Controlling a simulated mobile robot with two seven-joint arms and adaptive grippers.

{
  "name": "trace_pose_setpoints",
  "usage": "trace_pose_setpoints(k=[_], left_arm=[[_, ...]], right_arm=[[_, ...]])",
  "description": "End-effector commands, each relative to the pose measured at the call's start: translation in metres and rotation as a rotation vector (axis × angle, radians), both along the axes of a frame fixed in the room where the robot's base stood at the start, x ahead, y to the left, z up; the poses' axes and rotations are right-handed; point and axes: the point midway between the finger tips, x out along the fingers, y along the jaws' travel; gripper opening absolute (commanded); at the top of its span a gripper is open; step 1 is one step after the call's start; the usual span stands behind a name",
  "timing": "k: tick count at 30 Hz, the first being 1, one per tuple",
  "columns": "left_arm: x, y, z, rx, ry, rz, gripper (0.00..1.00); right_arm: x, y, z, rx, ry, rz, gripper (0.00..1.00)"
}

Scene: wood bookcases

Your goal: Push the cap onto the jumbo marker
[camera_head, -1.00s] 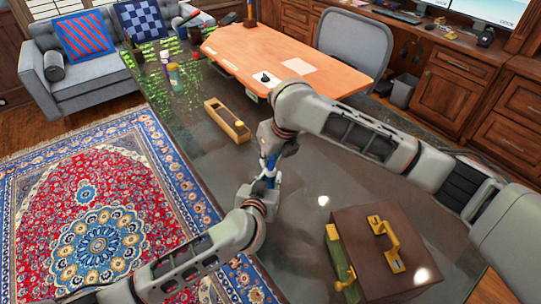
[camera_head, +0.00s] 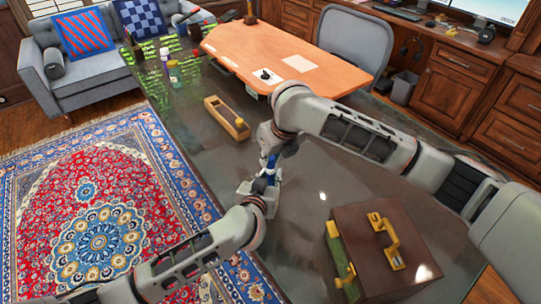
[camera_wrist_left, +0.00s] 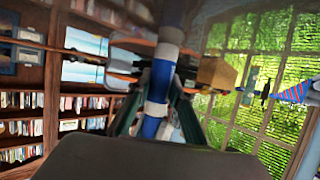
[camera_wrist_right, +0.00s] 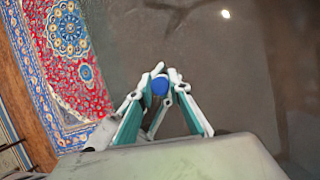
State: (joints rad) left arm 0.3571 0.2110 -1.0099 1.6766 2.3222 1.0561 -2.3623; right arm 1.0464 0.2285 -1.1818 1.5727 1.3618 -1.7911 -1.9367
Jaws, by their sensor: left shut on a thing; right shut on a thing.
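The blue and white jumbo marker (camera_head: 265,180) stands roughly upright between my two grippers in the head view. My left gripper (camera_head: 262,185) is shut on its lower part. In the left wrist view, the marker's blue and white barrel (camera_wrist_left: 154,105) is between the fingers, with a white band and a darker blue part above. My right gripper (camera_head: 272,148) is above, shut on the blue cap (camera_wrist_right: 160,85), whose round end shows between its fingertips in the right wrist view. The joint between cap and marker is too small and covered to tell whether they are fully together.
The dark glossy table (camera_head: 310,190) lies below the grippers. A wooden tray (camera_head: 227,119) sits behind them. A brown case (camera_head: 385,250) with yellow handles stands at front right. Jars (camera_head: 173,70) and greenery are at the far left. Open table surface lies between the tray and the case.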

Motion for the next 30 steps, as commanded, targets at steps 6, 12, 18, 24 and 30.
trace_pose_setpoints(k=[6,12,18,24,30], left_arm=[[0.000,0.000,0.000,0.000,0.001,0.000,0.00],[0.000,0.000,-0.001,0.000,0.001,0.000,0.00],[0.000,0.000,0.000,0.000,0.001,0.000,0.00],[0.000,0.000,-0.001,0.000,0.001,0.000,0.00],[0.000,0.000,-0.001,0.000,0.001,0.000,0.00]], right_arm=[[0.000,0.000,-0.001,0.000,0.000,-0.001,0.37],[0.000,0.000,-0.001,0.000,0.000,0.000,0.37],[-0.002,-0.001,0.007,0.001,-0.002,0.001,0.37],[-0.012,-0.008,0.039,0.000,-0.006,0.002,0.37],[-0.026,-0.016,0.077,0.000,-0.006,0.001,0.37]])
